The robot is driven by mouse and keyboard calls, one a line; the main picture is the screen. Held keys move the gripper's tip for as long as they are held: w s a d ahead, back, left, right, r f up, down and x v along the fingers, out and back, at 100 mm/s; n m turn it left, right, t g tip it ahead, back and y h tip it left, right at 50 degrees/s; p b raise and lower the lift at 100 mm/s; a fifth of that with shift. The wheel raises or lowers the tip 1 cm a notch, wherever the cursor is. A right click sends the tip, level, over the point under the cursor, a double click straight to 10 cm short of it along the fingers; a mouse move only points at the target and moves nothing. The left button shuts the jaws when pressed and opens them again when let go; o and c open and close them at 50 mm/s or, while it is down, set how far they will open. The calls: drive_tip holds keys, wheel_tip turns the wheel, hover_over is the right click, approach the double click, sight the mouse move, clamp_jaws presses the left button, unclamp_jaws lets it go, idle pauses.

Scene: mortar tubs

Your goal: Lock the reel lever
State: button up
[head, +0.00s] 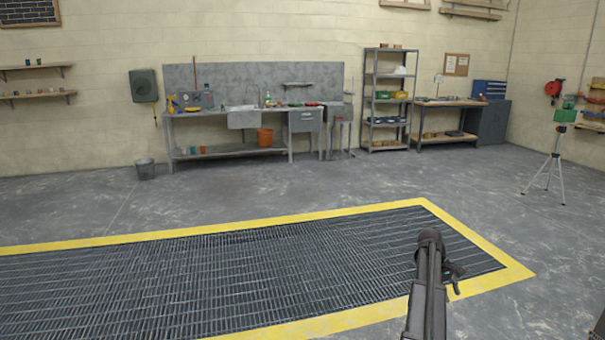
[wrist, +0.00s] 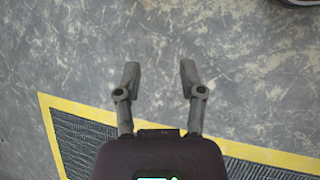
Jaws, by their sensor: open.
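A red reel-like device (head: 553,89) hangs on the right wall, with something thin hanging below it. It is small and far off, and I cannot make out a lever on it. My gripper (wrist: 160,72) is open and empty, its two fingers apart over bare grey floor in the wrist view. In the head view my gripper (head: 454,276) is a small dark shape at the end of my arm, over the right end of the floor grating, far from the red device.
A yellow-edged floor grating (head: 250,275) spans the front. A green device on a tripod (head: 564,130) stands before the right wall. A workbench (head: 440,104), metal shelf (head: 386,98) and sink bench (head: 215,113) line the back. Open floor lies between.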

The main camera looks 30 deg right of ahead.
drive_tip(key=w+a+f+t+b, duration=0.15)
drive_tip(key=w+a, duration=0.35)
drive_tip(key=a, duration=0.5)
drive_tip(key=w+a+f+n+t+b, duration=0.1)
drive_tip(key=w+a+f, duration=0.25)
drive_tip(key=a, duration=0.65)
drive_tip(key=w+a+f+t+b, duration=0.1)
drive_tip(key=w+a, duration=0.5)
drive_tip(key=a, duration=0.5)
drive_tip(key=s+a+f+t+y+b, duration=0.1)
drive_tip(key=s+a+f+b, duration=0.15)
drive_tip(key=a, duration=1.35)
drive_tip(key=s+a+f+t+y+b, duration=0.1)
drive_tip(key=a+f+t+b, duration=0.15)
drive_tip(key=a, duration=1.35)
wheel_tip(320, 180, up, 20)
drive_tip(key=p, duration=2)
drive_tip(key=shift+n+g+p, duration=0.3)
drive_tip(key=shift+n+p, duration=0.05)
drive_tip(key=shift+n, duration=0.05)
drive_tip(key=shift+s+f, duration=0.1)
